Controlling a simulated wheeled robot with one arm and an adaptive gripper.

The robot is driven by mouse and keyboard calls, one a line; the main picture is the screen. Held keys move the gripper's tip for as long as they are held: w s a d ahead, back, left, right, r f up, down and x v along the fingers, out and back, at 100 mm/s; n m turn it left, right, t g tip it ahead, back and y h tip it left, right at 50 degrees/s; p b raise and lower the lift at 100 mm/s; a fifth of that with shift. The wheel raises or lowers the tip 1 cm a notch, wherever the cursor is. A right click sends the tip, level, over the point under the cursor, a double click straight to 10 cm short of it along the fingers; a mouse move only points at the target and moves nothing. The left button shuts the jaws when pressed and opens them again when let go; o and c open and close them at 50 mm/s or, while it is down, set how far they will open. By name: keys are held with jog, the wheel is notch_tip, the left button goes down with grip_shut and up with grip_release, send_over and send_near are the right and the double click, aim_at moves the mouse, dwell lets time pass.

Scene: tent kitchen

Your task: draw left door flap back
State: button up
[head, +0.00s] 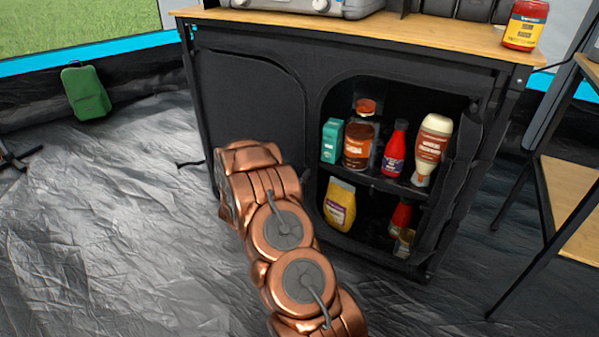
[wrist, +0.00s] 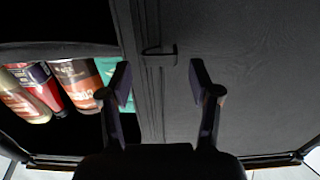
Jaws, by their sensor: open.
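The left door flap (head: 250,110) is a dark fabric panel covering the left half of the black cabinet (head: 335,52). It looks closed. In the wrist view, which looks upside down, the flap (wrist: 250,70) fills the right side. A small dark pull (wrist: 160,53) shows at its seamed edge, beside the open compartment. My gripper (wrist: 160,82) is open, with its fingers spread to either side of the line of the pull. Nothing shows between the fingertips, and I cannot tell their distance from the pull. In the head view my arm hides the fingers and the flap's lower part.
The right compartment is open, with its flap (head: 460,170) at the right side. Its shelf holds a teal box (head: 332,141), a brown jar (head: 358,147) and bottles; a yellow bottle (head: 340,204) stands below. A table (head: 575,195) is at right. Floor at left is mostly clear.

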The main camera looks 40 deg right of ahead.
jog(key=shift+x, duration=1.1)
grip_shut()
